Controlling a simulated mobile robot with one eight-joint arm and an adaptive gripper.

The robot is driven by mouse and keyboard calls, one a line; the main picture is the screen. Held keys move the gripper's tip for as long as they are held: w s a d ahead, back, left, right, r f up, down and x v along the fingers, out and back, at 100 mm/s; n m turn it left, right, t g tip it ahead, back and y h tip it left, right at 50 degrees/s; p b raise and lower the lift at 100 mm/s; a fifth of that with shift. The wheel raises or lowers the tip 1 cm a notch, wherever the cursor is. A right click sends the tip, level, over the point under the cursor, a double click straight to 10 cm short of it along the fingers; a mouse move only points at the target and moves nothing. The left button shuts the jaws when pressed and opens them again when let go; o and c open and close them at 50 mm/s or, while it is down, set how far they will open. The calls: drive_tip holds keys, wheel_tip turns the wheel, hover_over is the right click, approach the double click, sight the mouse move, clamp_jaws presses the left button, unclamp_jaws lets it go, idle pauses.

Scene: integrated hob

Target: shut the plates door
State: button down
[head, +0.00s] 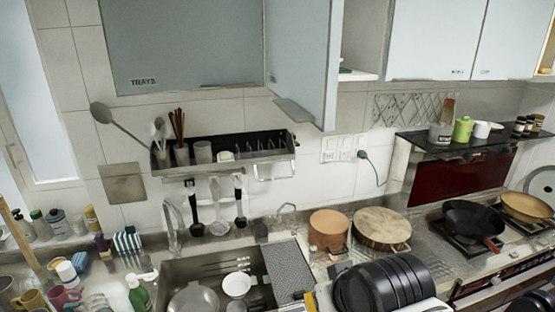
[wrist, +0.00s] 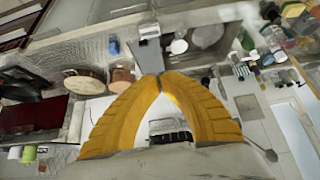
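A pale blue-grey upper cabinet door (head: 300,55) stands swung open in the middle of the head view, with a metal handle along its lower edge. I see no readable label on it, so I cannot confirm it is the plates door. The open cabinet (head: 358,68) beside it shows its pale interior and a small item on its floor. In the wrist view, my gripper's yellow fingers (wrist: 161,75) meet at the tips, with nothing visible held between them. I cannot tell its distance from the door.
A closed door marked TRAYS (head: 185,45) is at the left; closed doors (head: 435,38) are at the right. A utensil rack (head: 225,152) hangs below. The sink (head: 190,270), a copper-coloured pot (head: 328,229) and pans occupy the counter. A black shelf (head: 455,143) is on the right.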

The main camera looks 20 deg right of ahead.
wheel_tip(320, 180, up, 28)
drive_tip(key=w+a+n+g+p, duration=0.2)
drive_tip(key=w+n+p, duration=0.15)
drive_tip(key=p, duration=2.05)
drive_tip(key=w+a+r+n+g+h+p, duration=0.1)
drive_tip(key=w+a+r+n+g, duration=0.2)
drive_tip(key=a+r+n, duration=0.3)
drive_tip(key=w+a+r+n+g+h+p, duration=0.15)
drive_tip(key=w+a+r+n, duration=0.25)
drive_tip(key=r+n, duration=0.5)
drive_tip(key=d+f+p, duration=0.2)
drive_tip(key=d+f, duration=0.4)
drive_tip(key=f, duration=0.3)
drive_tip(key=shift+s+f+g, duration=0.15)
drive_tip(key=shift+f+g, duration=0.2)
drive_tip(key=shift+d+m, duration=0.15)
drive_tip(key=shift+m, duration=0.1)
